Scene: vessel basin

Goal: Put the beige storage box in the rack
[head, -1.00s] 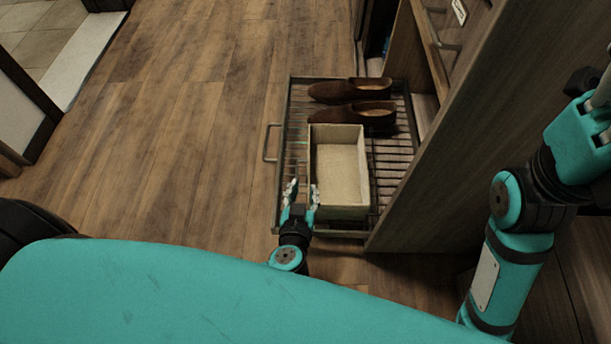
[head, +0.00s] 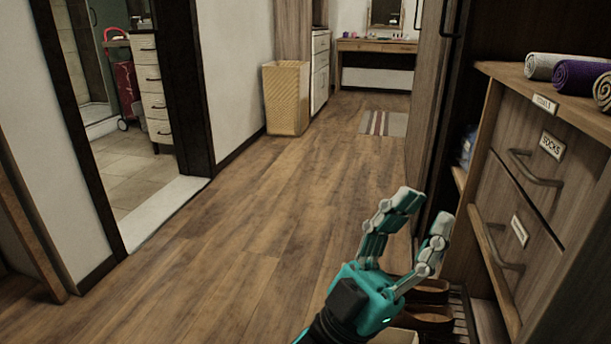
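My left gripper (head: 423,214) is raised in the lower middle of the head view. Its fingers point up and stand apart, with nothing between them. Only a pale sliver of the beige storage box (head: 397,336) shows at the bottom edge, below the gripper. The rest of the box is out of the frame. The pull-out wire rack (head: 462,316) shows in part at the lower right, with brown shoes (head: 428,317) on it. My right gripper is not in view.
A wooden cabinet (head: 545,190) with handled drawers stands close on the right, with rolled towels (head: 578,76) on top. The wooden floor (head: 270,225) left of my gripper is clear. A wicker basket (head: 286,97) stands farther back by the wall.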

